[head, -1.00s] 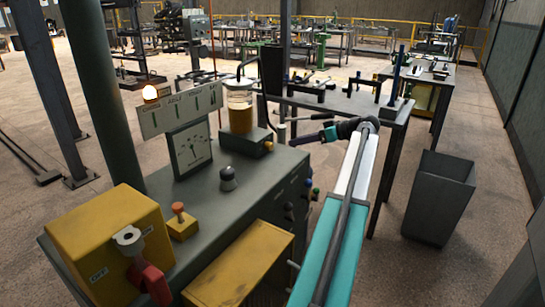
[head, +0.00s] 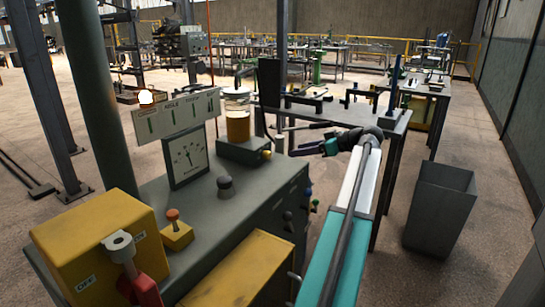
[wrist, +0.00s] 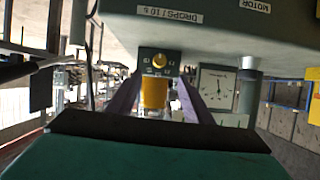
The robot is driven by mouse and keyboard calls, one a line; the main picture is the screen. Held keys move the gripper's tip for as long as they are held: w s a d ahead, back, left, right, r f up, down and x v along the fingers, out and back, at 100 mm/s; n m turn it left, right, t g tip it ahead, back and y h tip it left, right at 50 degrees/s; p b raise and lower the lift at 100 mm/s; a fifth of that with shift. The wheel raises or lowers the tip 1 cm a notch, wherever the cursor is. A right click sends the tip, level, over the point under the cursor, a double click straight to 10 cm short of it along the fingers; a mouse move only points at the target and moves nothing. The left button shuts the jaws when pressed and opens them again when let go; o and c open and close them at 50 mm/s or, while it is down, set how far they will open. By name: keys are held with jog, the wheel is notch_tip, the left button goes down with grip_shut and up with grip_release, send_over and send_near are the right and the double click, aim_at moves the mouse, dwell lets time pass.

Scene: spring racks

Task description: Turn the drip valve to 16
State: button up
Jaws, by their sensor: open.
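The drip valve appears to be the small yellow knob (head: 267,155) on the front of the grey block under the glass jar of amber liquid (head: 237,124). In the wrist view, which is upside down, the yellow knob (wrist: 159,60) sits on a dark plate with small numbers, too small to read surely. A label above it reads "DROPS / 10 s" (wrist: 169,16). My gripper (head: 295,151) is to the right of the block in the head view. In the wrist view my gripper (wrist: 157,97) has its two fingers apart, with the knob and jar seen between them, not touching.
The grey machine cabinet (head: 228,205) carries a dial gauge (head: 187,157), a black knob (head: 225,187), an orange button (head: 173,216) and a yellow switch box (head: 80,240) with a red lever. A grey bench (head: 385,125) and an open bin (head: 440,210) stand to the right.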

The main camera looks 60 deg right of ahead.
aim_at(270, 155)
jog(key=b+x, duration=0.1)
jog(key=x, duration=1.2)
jog(key=shift+f, duration=0.1)
jog(key=c, duration=1.1)
jog(key=shift+o, duration=0.2)
jog(key=shift+m+y+p, duration=0.35)
jog(key=shift+m+y, duration=0.05)
jog(key=o, duration=1.1)
jog(key=shift+c, duration=0.2)
jog(key=shift+s, duration=0.15)
